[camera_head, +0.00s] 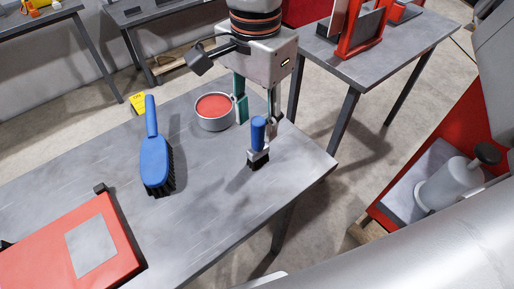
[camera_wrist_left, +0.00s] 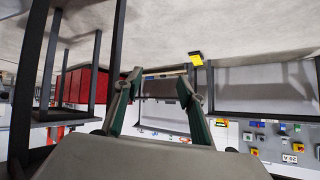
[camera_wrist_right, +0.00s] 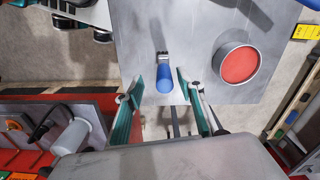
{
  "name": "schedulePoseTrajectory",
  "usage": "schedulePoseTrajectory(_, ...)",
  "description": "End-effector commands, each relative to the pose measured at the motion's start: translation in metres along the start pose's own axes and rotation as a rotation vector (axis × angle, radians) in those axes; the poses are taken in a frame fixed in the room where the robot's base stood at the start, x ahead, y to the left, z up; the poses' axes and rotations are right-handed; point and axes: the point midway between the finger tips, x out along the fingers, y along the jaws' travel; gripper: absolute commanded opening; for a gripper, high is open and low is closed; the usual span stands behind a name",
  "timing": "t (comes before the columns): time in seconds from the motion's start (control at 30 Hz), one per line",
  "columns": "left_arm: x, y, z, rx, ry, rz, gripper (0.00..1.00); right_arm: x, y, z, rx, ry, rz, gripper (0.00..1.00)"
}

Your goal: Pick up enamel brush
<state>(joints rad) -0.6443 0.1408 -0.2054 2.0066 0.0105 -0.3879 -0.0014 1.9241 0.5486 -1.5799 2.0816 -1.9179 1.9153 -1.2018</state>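The enamel brush (camera_head: 258,133) is the small brush with a blue handle, a metal ferrule and dark bristles, near the table's right end. Its bristle end rests on the table and the handle points up toward the gripper. It also shows in the right wrist view (camera_wrist_right: 163,77), ahead of and between the fingers. My right gripper (camera_head: 256,113) is open and empty, its fingers to either side of the handle in the picture; I cannot tell whether they touch it. My left gripper (camera_wrist_left: 158,80) is open and empty, away from the table.
A round tin of red paint (camera_head: 213,112) stands left of the right gripper, close to its left finger. A larger blue brush (camera_head: 154,155) lies further left. A red case (camera_head: 70,250) is at the lower left. The grey table (camera_head: 215,200) is bare in front of the brush.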

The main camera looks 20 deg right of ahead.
Motion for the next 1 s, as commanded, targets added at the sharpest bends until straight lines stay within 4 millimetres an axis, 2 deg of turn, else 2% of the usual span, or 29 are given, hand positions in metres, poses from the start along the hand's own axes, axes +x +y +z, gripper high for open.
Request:
schedulePoseTrajectory(0.27,0.003,-0.003,-0.003,0.003,0.007,-0.005,0.40,0.032,-0.003,-0.010,0.002,-0.003,0.005,0.38)
schedulePoseTrajectory(0.4,0.005,-0.006,-0.005,0.006,0.011,-0.010,0.40,0.049,-0.004,-0.009,0.001,-0.002,0.002,0.38)
schedulePoseTrajectory(0.63,0.007,-0.009,-0.010,0.008,0.019,-0.015,0.40,0.050,-0.004,-0.009,0.001,0.000,-0.001,0.38)
schedulePoseTrajectory(0.67,0.007,-0.009,-0.010,0.008,0.020,-0.015,0.40,0.050,-0.004,-0.009,0.001,0.000,-0.001,0.33)
schedulePoseTrajectory(0.7,0.007,-0.009,-0.010,0.008,0.020,-0.015,0.40,0.050,-0.004,-0.009,0.001,0.000,0.000,0.23)
schedulePoseTrajectory(0.8,0.007,-0.009,-0.010,0.008,0.020,-0.015,0.40,0.050,-0.004,-0.009,0.001,0.000,0.000,0.00)
schedulePoseTrajectory(1.0,0.006,-0.008,-0.008,0.007,0.017,-0.013,0.40,0.050,-0.004,-0.009,0.001,0.000,-0.001,0.00)
